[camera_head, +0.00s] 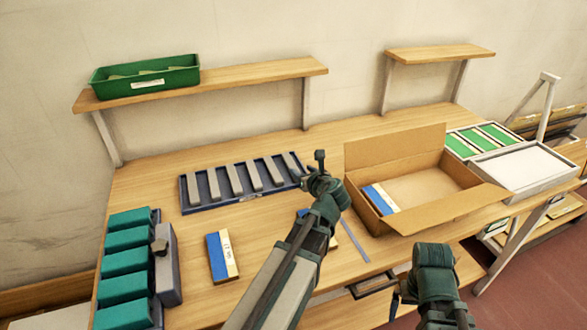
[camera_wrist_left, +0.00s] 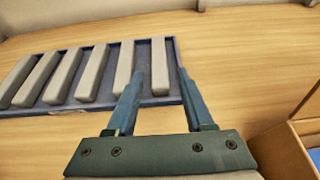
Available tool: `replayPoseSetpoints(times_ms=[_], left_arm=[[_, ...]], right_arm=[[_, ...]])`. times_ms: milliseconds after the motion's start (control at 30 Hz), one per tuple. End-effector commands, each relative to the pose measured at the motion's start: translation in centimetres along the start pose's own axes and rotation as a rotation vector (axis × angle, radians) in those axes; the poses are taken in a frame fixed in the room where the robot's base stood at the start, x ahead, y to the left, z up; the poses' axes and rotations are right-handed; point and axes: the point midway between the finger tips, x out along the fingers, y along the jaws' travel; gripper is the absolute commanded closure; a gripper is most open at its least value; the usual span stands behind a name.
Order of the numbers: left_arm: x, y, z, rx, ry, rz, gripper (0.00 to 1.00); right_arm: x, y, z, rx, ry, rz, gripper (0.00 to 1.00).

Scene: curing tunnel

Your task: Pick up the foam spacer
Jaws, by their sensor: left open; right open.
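Several light grey bars, which I take to be the foam spacers, lie side by side in a dark blue tray (camera_head: 190,207) on the bench. The rightmost bar (camera_head: 291,165) is nearest my left gripper (camera_head: 309,170). In the left wrist view, the open fingers of my left gripper (camera_wrist_left: 160,78) appear either side of the near part of that bar (camera_wrist_left: 159,60). I cannot tell how far above it they are, and nothing is gripped. My right gripper (camera_head: 402,297) is open and low at the front, away from the tray, its fingers only partly visible.
An open cardboard box (camera_head: 425,177) holding blue-and-white packs (camera_head: 380,199) stands right of the tray. A blue-and-cream pack (camera_head: 222,256) lies in front. Teal blocks (camera_head: 126,262) stand at left. A wall shelf (camera_head: 255,73) with a green bin (camera_head: 145,79) hangs behind.

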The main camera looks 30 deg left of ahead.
Motion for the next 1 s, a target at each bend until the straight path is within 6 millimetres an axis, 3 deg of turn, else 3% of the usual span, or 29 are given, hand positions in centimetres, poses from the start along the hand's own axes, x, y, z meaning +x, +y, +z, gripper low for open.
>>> replayPoseSetpoints(times_ms=[33,233,400,667,1000], left_arm=[[1.6,-0.1,-0.3,-0.001,0.000,0.004,0.47],[4.9,-0.1,-0.3,-0.001,0.000,0.002,0.47],[6.2,0.0,-0.1,0.000,0.000,0.001,0.47],[6.5,0.0,-0.2,0.000,0.000,0.001,0.47],[10.9,0.3,-0.7,-0.001,0.000,0.002,0.47]], right_arm=[[0.9,-0.1,-0.1,0.000,0.000,0.000,0.00],[2.1,-0.2,-0.1,0.000,0.000,0.000,0.00],[2.5,-0.2,-0.1,0.000,0.000,0.000,0.00],[2.6,-0.2,-0.2,0.000,0.000,0.000,0.00],[4.8,-0.5,-0.3,-0.001,0.000,0.000,0.00]])
